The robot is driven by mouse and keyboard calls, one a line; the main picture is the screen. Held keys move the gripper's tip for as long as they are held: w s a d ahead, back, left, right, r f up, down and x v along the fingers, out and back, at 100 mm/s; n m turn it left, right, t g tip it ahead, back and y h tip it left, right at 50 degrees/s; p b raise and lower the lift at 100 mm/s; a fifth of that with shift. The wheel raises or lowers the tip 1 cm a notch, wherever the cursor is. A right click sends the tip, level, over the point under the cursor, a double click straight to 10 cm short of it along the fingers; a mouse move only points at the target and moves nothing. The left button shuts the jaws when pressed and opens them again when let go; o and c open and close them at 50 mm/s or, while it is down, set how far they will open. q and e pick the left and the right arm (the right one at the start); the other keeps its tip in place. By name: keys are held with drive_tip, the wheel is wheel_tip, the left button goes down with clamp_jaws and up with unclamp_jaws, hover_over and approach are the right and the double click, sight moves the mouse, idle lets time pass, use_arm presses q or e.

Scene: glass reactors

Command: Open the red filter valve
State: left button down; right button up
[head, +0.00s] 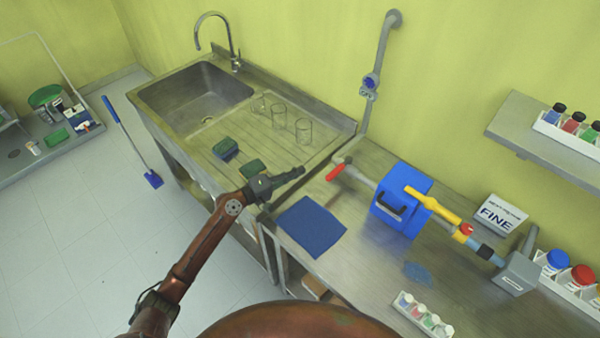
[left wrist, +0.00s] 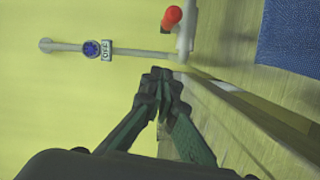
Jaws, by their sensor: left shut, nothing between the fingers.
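The red valve handle (head: 336,172) sits on the grey pipe just left of the blue filter box (head: 418,222). In the left wrist view the red handle (left wrist: 171,17) is at the top, its end towards the camera. My left gripper (head: 300,170) is a short way left of the handle, over the right end of the sink's drainboard, and does not touch it. Its fingers (left wrist: 160,76) are shut together and empty in the left wrist view. My right gripper is in neither view.
A blue wheel valve (head: 371,82) is on the upright wall pipe; its label (left wrist: 107,50) reads OFF. A blue cloth (head: 310,228) lies on the bench below the handle. A yellow-handled pipe leaves the box rightward.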

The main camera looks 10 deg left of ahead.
sight(339, 168)
use_arm(q)
drive_tip(key=w+d+f+p, duration=0.1)
drive_tip(key=w+d+p, duration=0.1)
drive_tip(key=d, duration=0.6)
drive_tip(key=shift+w+d, duration=0.2)
drive_tip(key=shift+d, duration=0.15)
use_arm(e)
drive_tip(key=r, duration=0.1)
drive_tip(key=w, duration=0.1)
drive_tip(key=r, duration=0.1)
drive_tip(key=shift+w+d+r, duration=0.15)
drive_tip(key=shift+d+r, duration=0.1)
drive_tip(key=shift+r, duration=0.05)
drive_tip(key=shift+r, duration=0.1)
